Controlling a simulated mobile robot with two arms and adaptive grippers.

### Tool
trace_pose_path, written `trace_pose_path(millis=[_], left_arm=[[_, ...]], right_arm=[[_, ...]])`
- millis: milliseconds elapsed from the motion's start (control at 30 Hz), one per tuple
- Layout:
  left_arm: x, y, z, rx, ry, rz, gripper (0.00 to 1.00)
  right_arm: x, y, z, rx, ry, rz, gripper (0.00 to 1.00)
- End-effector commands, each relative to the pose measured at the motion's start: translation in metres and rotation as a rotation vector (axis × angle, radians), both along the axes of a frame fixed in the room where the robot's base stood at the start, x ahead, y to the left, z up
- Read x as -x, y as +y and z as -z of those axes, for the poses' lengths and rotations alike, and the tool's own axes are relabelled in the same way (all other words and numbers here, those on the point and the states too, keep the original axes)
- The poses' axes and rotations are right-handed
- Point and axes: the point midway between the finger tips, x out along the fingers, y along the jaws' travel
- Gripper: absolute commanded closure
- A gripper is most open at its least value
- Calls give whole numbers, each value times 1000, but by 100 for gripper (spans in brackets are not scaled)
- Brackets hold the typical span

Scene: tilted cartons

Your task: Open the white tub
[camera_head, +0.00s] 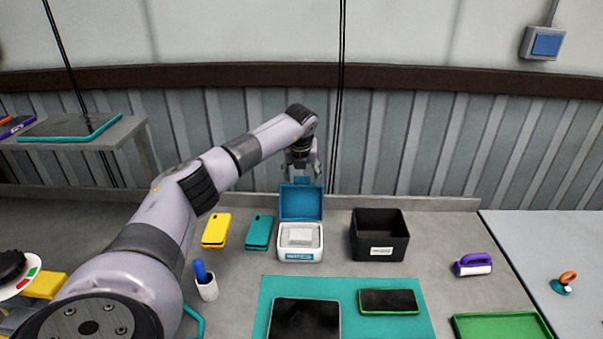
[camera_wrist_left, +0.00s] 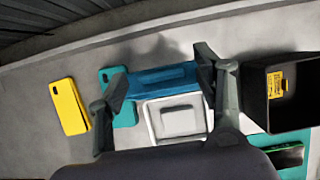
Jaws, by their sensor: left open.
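The white tub (camera_head: 300,254) stands on the grey table with its blue lid (camera_head: 301,203) raised upright at the back edge. A pale block-like shape lies inside the tub's open top. The wrist view also shows the tub (camera_wrist_left: 152,122) and the lid (camera_wrist_left: 160,78). My left gripper (camera_head: 302,174) is above and just behind the lid. Its fingers (camera_wrist_left: 162,72) are spread, with the lid between them in the wrist view. I cannot tell whether a finger touches the lid. My right gripper is not in view.
A black open box (camera_head: 379,252) stands close to the tub's right. A teal phone (camera_head: 259,232) and a yellow phone (camera_head: 217,230) lie to its left. A teal mat (camera_head: 384,330) lies in front. A purple-handled roller (camera_head: 473,265) is further right.

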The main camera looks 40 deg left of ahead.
Motion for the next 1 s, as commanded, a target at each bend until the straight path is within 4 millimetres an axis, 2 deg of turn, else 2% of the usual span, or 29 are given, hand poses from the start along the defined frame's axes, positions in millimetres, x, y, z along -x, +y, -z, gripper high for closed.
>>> trace_pose_path(millis=[133, 1000], left_arm=[[0, 0, 0, 0, 0, 0, 38], [0, 0, -1, -1, -1, 0, 96]], right_arm=[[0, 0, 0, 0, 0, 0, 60], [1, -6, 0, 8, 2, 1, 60]])
